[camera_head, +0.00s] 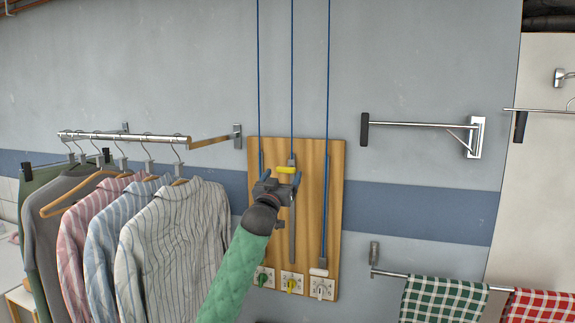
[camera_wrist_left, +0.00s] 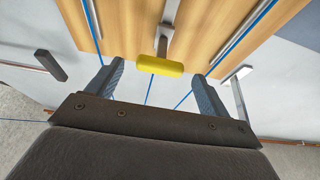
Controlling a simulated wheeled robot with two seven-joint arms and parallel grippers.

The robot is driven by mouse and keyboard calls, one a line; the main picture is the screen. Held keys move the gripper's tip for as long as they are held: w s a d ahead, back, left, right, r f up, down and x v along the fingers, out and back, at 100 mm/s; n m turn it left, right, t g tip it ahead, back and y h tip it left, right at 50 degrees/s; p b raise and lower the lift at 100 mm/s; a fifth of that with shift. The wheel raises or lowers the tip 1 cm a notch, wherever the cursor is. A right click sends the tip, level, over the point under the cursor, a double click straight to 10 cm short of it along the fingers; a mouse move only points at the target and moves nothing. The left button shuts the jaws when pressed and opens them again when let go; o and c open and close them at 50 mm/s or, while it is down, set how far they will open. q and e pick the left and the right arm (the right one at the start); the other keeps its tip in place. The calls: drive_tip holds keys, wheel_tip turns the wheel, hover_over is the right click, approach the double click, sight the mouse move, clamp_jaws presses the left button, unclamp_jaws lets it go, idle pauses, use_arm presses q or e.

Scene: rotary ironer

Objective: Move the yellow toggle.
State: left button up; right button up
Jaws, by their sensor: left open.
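The yellow toggle (camera_head: 286,170) is a short yellow bar on the middle slider of a wooden board. It sits in the upper part of that slider, below a blue cord. My left gripper (camera_head: 281,179) is open just below and in front of it. In the left wrist view the yellow toggle (camera_wrist_left: 160,65) lies crosswise between the two spread fingertips, with gaps at both sides. I cannot tell whether it is fully within the jaws. My right gripper is not in view.
The wooden board (camera_head: 329,190) carries a white toggle (camera_head: 318,272) low on the right slider. Green, yellow and white knobs sit below. Striped shirts (camera_head: 170,245) hang from a rail at left. A metal wall arm (camera_head: 420,125) and checked cloths (camera_head: 445,303) are at right.

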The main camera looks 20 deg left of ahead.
sight(285, 170)
use_arm(q)
drive_tip(key=p+x, duration=0.1)
drive_tip(key=x, duration=0.1)
drive_tip(key=p+x, duration=0.1)
drive_tip(key=x, duration=0.1)
drive_tip(key=shift+s+r, duration=0.15)
drive_tip(key=shift+r, duration=0.05)
drive_tip(key=shift+p+x, duration=0.55)
drive_tip(key=shift+x, duration=0.45)
drive_tip(key=shift+f, duration=0.25)
